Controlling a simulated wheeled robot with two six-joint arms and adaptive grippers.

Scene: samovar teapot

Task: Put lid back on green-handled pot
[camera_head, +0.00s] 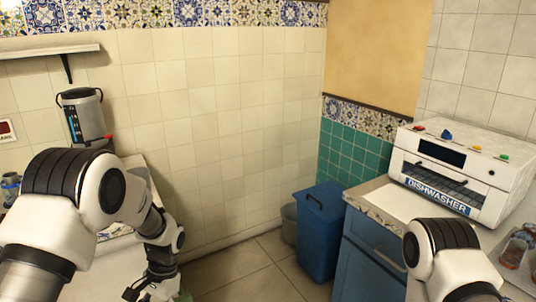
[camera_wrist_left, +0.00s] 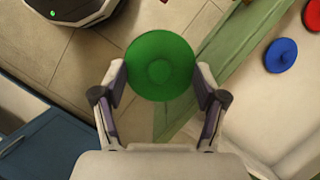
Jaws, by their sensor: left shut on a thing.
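A round green lid (camera_wrist_left: 160,52) with a small centre knob is in the left wrist view. My left gripper (camera_wrist_left: 160,78) is shut on it, with one finger at each side of its rim. In the head view my left gripper (camera_head: 150,291) is low at the bottom edge, small and partly hidden by its own wrist. A red lid (camera_wrist_left: 313,15) and a blue lid (camera_wrist_left: 281,55) lie on a pale surface at the right of the wrist view. I cannot make out a green-handled pot. My right gripper is out of view.
A pale counter (camera_head: 110,255) lies behind my left arm, with a metal urn (camera_head: 84,113) above it. A blue bin (camera_head: 320,230) stands on the floor. At the right, a white dishwasher (camera_head: 462,170) and glasses (camera_head: 513,252) stand on counters. The middle floor is clear.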

